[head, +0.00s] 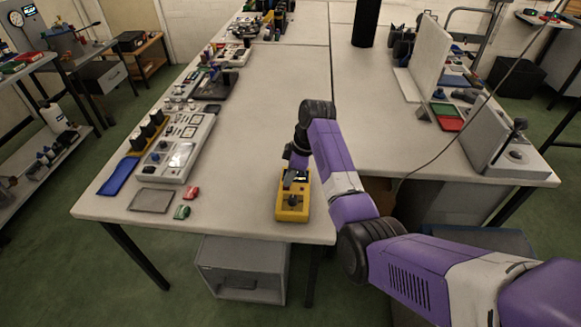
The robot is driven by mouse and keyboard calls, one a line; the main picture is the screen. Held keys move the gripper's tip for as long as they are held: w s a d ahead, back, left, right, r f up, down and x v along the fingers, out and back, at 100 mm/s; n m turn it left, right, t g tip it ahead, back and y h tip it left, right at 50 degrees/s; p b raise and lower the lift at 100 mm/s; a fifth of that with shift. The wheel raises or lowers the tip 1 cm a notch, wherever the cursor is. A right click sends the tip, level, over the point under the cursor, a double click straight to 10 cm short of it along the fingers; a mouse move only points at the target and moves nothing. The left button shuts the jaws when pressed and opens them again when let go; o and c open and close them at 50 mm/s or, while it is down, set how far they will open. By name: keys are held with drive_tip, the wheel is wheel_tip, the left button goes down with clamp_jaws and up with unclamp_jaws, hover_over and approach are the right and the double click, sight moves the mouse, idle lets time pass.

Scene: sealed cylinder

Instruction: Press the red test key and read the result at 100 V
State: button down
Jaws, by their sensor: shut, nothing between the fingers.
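A yellow boxed instrument (292,207) with a dark dial on its front face lies near the front edge of the white bench. My gripper (294,181) points down at the far part of this instrument. Its fingers are shut with nothing visible between them. The fingers and wrist hide part of the instrument's top. I cannot make out a red test key or a reading on it. Whether the fingertips touch the instrument cannot be told from this view.
Left on the bench (250,120) are a grey panel (178,157), a blue tray (118,177), a grey tray (152,200) and small red (191,193) and green (182,212) pieces. A black cylinder (366,22) stands at the back. The bench's middle is clear.

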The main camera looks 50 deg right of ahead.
drive_tip(key=shift+f, duration=0.4)
